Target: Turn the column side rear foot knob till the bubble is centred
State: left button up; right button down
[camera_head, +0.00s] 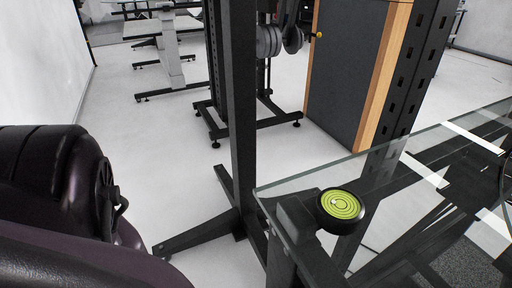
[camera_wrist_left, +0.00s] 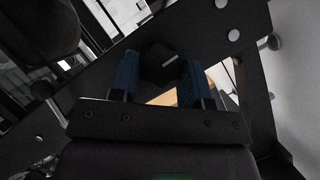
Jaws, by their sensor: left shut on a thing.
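My left gripper (camera_wrist_left: 158,78) shows in the left wrist view, with its two blue-padded fingers closed on a black foot knob (camera_wrist_left: 158,62). The knob sits between the pads under a dark frame bar (camera_wrist_left: 100,85). In the head view the gripper and the knob are hidden, and only my dark arm shows at the left. The round bubble level (camera_head: 341,206) has a green face with rings and a black rim, and sits at the near corner of the glass top. A small pale bubble mark appears near the middle rings, too small to place exactly. My right gripper is out of view.
The glass top (camera_head: 410,150) spreads to the right, beside a dark upright column (camera_head: 238,100) with a floor foot. A dark wood-edged cabinet (camera_head: 345,70) and several black stands are behind. Pale floor (camera_head: 130,150) is open at the left.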

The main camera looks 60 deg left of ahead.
pick_arm(q)
jog(key=shift+f+n+t+h, duration=0.15)
jog(key=shift+n+h, duration=0.15)
jog(key=shift+n, duration=0.3)
jog(key=shift+n+t+h, duration=0.15)
jog(key=shift+n+h, duration=0.15)
jog(key=shift+n, duration=0.3)
jog(key=o, duration=0.9)
jog(key=shift+a, duration=0.1)
